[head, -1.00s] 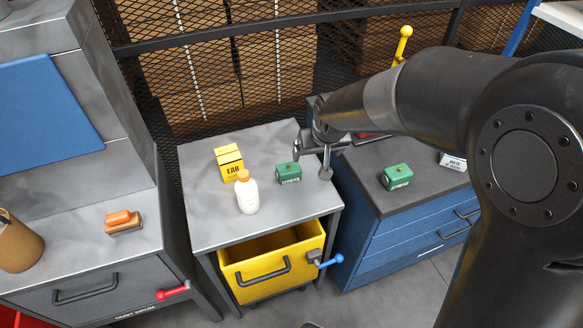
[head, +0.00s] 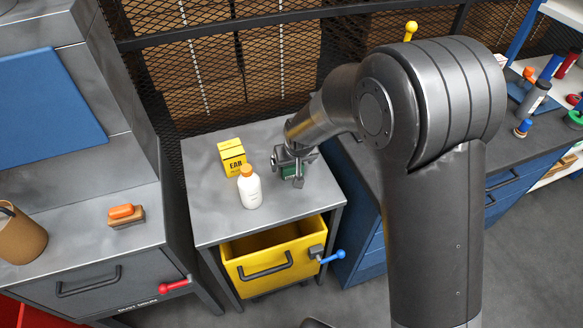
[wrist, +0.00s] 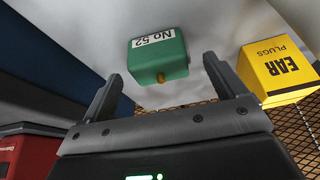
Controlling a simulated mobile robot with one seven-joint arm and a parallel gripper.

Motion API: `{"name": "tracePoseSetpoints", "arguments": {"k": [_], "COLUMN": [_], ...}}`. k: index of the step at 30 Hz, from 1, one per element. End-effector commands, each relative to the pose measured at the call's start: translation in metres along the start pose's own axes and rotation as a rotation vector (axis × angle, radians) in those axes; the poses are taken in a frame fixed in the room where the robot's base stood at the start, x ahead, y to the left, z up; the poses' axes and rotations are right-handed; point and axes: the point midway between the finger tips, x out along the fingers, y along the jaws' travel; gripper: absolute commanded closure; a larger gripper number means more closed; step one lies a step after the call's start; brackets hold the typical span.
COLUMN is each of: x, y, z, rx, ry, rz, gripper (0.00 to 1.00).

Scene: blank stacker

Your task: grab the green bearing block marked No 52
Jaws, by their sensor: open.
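The green bearing block (wrist: 158,62) shows in the wrist view with a white label reading "No 52", upside down in that picture, and a brass-coloured knob on its near face. It stands on the grey table top. My gripper (wrist: 162,70) is open, its two fingers pointing toward the block with one on either side in the picture; the block looks a little beyond the tips, with no contact visible. In the head view my gripper (head: 293,163) is over the block (head: 289,172), hiding most of it.
A yellow ear plugs box (head: 232,157) and a white bottle with an orange cap (head: 249,188) stand left of the block on the grey table (head: 215,213). An open yellow drawer (head: 246,271) juts out below. A blue cabinet (head: 363,257) stands to the right, partly behind my arm.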

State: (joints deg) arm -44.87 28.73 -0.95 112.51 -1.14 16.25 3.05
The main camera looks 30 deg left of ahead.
Motion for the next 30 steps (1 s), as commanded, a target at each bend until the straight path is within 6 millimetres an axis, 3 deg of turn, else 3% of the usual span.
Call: {"name": "tracePoseSetpoints", "arguments": {"k": [9,18,30], "x": [0.038,0.041,0.041], "y": [0.002,0.002,0.002], "z": [-0.003,-0.003,-0.003], "rx": [0.001,0.000,0.000], "ry": [-0.001,-0.001,-0.001], "rz": [0.000,0.000,0.000], "gripper": [0.11,0.11,0.44]}}
